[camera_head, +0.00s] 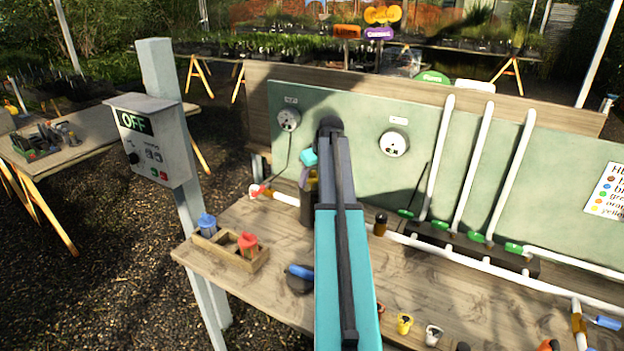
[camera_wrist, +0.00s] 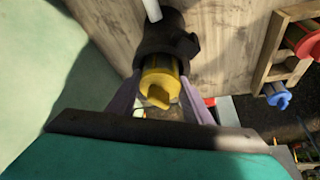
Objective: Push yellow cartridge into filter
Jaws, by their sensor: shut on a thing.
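The yellow cartridge (camera_wrist: 160,80) is between the two purple fingers of my gripper (camera_wrist: 161,92) in the wrist view, and they are shut on it. Its far end meets the mouth of the black filter body (camera_wrist: 166,38), in line with it. That end is hidden, so I cannot tell how deep it sits. In the head view the filter (camera_head: 308,207) stands upright on the bench, just left of my arm. My gripper (camera_head: 306,179) is above it there, partly hidden by the arm.
A wooden rack (camera_head: 227,262) holds a blue cartridge (camera_head: 207,224) and a red cartridge (camera_head: 248,244) left of the filter. A white pipe (camera_head: 285,198) joins the filter. A control box (camera_head: 150,140) reading OFF is on a post at left. A green panel (camera_head: 350,110) stands behind.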

